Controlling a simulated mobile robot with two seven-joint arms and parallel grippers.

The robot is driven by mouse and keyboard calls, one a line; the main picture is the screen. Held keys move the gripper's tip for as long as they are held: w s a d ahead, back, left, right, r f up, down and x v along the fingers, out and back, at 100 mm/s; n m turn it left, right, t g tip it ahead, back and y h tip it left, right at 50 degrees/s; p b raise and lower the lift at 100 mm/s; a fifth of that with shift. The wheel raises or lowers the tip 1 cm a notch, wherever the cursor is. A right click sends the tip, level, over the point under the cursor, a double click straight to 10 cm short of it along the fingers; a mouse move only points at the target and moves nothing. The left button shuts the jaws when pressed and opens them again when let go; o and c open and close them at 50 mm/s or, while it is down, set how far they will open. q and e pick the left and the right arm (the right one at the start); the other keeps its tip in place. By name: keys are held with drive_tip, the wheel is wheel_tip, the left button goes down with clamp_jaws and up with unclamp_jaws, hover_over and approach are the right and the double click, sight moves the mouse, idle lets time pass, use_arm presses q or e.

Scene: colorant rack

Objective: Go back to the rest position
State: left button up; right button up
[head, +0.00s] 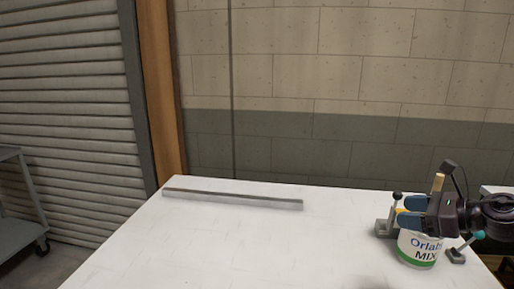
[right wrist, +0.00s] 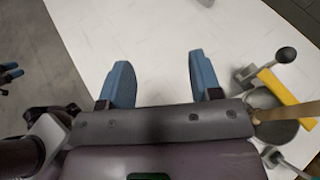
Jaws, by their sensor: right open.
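My right gripper (head: 408,211) is at the right of the head view, just above and beside a white can (head: 418,250) with a green band and "MIX" lettering. In the right wrist view my right gripper (right wrist: 162,75) has its two blue fingers wide apart, with only white table between them. The can's dark open mouth (right wrist: 272,118) lies to the right of the fingers, outside them. What seems to be my left gripper (right wrist: 11,73) shows small at the left edge of the right wrist view; its opening is unclear.
A metal fixture with a black ball knob (head: 397,195) stands beside the can, and a teal-knobbed lever (head: 478,236) is to its right. A wooden stick (right wrist: 284,113) crosses the can mouth. A grey bar (head: 230,198) lies along the white table's (head: 230,245) back. The middle is clear.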

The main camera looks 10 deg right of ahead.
drive_tip(key=s+a+f+m+h, duration=0.1)
drive_tip(key=s+f+m+h, duration=0.2)
drive_tip(key=f+m, duration=0.3)
drive_tip(key=s+a+f+m+t+h, duration=0.1)
drive_tip(key=s+f+m+h, duration=0.3)
drive_tip(key=m, duration=0.9)
drive_tip(key=s+a+f+m+h, duration=0.2)
drive_tip(key=s+f+m, duration=0.4)
drive_tip(key=f+m, duration=0.4)
drive_tip(key=shift+s+a+f+h, duration=0.25)
drive_tip(key=shift+s+h, duration=0.1)
drive_tip(key=shift+h, duration=0.45)
drive_tip(key=s+a+f+m+g, duration=0.2)
drive_tip(key=s+a+m+g, duration=0.1)
drive_tip(key=s+m, duration=0.3)
drive_tip(key=s+a+f+m+g+y, duration=0.1)
drive_tip(key=s+a+f+m+g, duration=0.3)
drive_tip(key=s, duration=0.4)
drive_tip(key=s+a+f+m+g, duration=0.1)
drive_tip(key=s+a+m+g, duration=0.15)
drive_tip(key=s+m, duration=0.4)
drive_tip(key=w+f+n+t+y, duration=0.1)
drive_tip(key=w+f+t, duration=0.6)
drive_tip(key=w+t, duration=0.1)
drive_tip(key=shift+w+n+p, duration=0.35)
drive_tip(key=shift+w, duration=0.05)
drive_tip(key=shift+d, duration=0.1)
